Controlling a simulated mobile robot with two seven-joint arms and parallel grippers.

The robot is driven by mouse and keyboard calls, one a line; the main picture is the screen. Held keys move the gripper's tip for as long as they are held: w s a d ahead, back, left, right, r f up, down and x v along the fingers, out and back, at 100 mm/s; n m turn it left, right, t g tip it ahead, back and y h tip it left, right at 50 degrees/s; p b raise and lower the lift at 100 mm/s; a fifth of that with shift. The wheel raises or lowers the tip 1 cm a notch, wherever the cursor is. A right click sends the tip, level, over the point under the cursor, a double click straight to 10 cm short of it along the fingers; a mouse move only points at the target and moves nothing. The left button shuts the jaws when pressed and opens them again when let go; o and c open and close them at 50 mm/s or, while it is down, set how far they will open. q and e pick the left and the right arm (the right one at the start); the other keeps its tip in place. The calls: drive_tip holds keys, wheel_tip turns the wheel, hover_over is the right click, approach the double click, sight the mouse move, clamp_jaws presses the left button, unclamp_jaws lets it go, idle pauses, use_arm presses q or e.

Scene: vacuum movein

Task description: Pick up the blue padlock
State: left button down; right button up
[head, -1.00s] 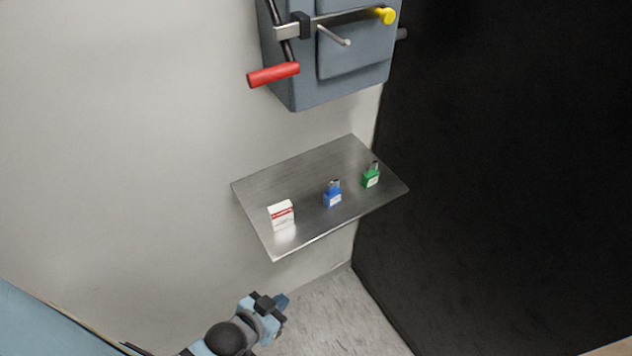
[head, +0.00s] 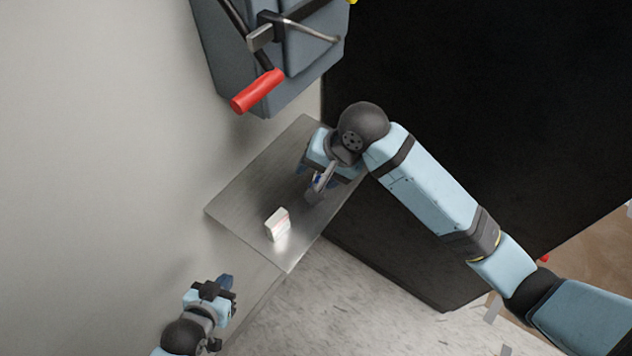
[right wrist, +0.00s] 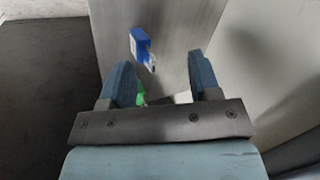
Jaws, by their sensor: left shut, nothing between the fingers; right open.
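The blue padlock (right wrist: 140,45) rests on the metal shelf (right wrist: 172,25), ahead of my right fingertips and left of the middle between them in the right wrist view. Its shackle points down-right there. In the head view my right arm largely hides it. My right gripper (right wrist: 163,78) is open and empty, low over the shelf; in the head view it is above the shelf's far right part. My left gripper (head: 226,284) is shut and empty, below and left of the shelf.
A green padlock (right wrist: 140,93) shows partly behind my right gripper's finger base. A grey wall box with a red handle (head: 257,91) hangs above; a dark panel (head: 430,75) stands right.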

wheel_tip(320, 180, up, 6)
drive_tip(key=w+d+m+g+h, duration=0.1)
drive_tip(key=h, duration=0.2)
drive_tip(key=p, duration=0.2)
hover_over(317, 180)
drive_tip(key=s, duration=0.2)
wheel_tip(317, 180, down, 9)
drive_tip(key=f, duration=0.1)
drive_tip(key=w+f, duration=0.1)
drive_tip(key=f, duration=0.1)
drive_tip(key=shift+f+m+p, duration=0.15)
drive_tip(key=shift+m+p, duration=0.2)
drive_tip(key=shift+m, duration=0.05)
drive_tip(key=shift+f, duration=0.4)
clamp_jaws()
